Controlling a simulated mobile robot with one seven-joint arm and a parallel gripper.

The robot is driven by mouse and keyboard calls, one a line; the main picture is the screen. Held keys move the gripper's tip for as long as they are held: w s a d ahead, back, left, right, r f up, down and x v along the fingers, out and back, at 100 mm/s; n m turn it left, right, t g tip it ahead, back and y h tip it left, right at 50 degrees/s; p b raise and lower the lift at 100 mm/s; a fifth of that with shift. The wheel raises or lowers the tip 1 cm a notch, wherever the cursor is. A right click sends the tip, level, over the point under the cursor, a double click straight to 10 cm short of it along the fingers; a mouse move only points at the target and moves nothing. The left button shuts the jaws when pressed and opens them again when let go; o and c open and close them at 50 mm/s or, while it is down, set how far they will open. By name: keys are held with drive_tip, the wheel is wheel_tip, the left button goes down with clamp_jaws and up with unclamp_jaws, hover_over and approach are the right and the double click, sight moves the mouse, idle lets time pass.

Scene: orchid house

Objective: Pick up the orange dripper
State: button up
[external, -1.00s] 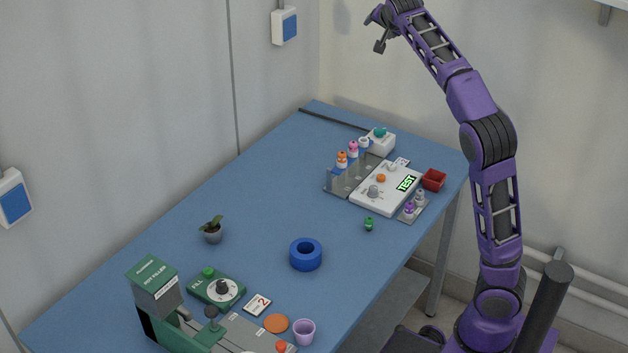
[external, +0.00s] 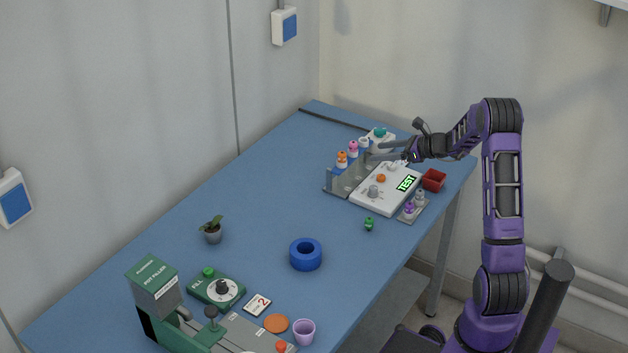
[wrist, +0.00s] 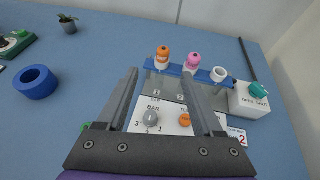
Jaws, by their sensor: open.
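The orange dripper (external: 341,159), orange on top with a pale lower part, stands at the left end of a rack with a blue top bar. It also shows in the wrist view (wrist: 162,55), just beyond and between my fingertips. My gripper (external: 376,151) is open and empty, reaching in from the right above the rack and the white panel. In the wrist view its two fingers (wrist: 160,74) are spread, pointing toward the rack. The fingers do not touch the dripper.
A pink dripper (wrist: 193,59) and a white ring-shaped top (wrist: 218,74) stand beside it in the rack. A white panel (external: 370,200) with knobs and a TEST display lies in front. A white box (wrist: 246,103) with a teal button stands right.

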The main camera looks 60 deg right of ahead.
sight(345, 155)
drive_tip(key=x, duration=1.2)
drive_tip(key=shift+w+d+f, duration=0.1)
drive_tip(key=shift+w+d, duration=0.1)
drive_tip(key=shift+w, duration=0.05)
drive_tip(key=x, duration=0.5)
drive_tip(key=shift+d+f, duration=0.1)
drive_tip(key=shift+d, duration=0.15)
drive_tip(key=shift+s, duration=0.1)
clamp_jaws()
